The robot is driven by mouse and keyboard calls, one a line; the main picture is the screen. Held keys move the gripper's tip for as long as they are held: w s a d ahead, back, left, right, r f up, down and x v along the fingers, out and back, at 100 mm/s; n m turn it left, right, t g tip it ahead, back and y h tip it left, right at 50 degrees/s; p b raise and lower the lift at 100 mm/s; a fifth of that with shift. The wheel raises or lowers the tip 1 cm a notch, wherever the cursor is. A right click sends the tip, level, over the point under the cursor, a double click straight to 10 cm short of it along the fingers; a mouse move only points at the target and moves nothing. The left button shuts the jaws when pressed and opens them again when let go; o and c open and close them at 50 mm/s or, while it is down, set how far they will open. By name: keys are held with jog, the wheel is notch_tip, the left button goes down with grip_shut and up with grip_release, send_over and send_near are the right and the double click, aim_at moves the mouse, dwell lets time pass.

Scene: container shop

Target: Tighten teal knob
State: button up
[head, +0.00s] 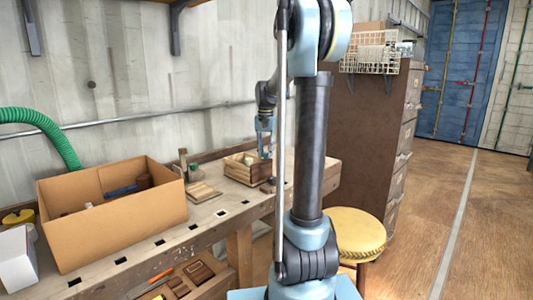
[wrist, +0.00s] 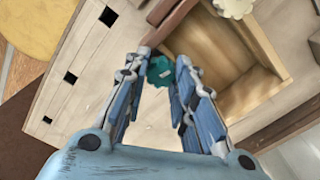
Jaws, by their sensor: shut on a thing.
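The teal knob (wrist: 161,71) shows in the wrist view, between the fingertips of my gripper (wrist: 160,68). It sits at the end of a brown wooden piece (wrist: 172,24) beside an open wooden box. My gripper's blue fingers are shut on the knob. In the head view my gripper (head: 265,148) points down at the wooden box (head: 240,170) on the workbench (head: 225,207). The knob cannot be made out in the head view.
A large cardboard box (head: 110,215) stands on the bench to the left, with a wooden block (head: 202,193) between it and the wooden box. A round yellow stool (head: 357,232) stands by the bench's right end. A brown drawer cabinet (head: 365,125) is behind it.

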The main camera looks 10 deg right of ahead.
aim_at(266, 153)
jog(key=shift+m, duration=0.4)
jog(key=o, duration=1.1)
jog(key=shift+c, duration=0.2)
jog(key=shift+r, duration=0.1)
notch_tip(266, 153, up, 12)
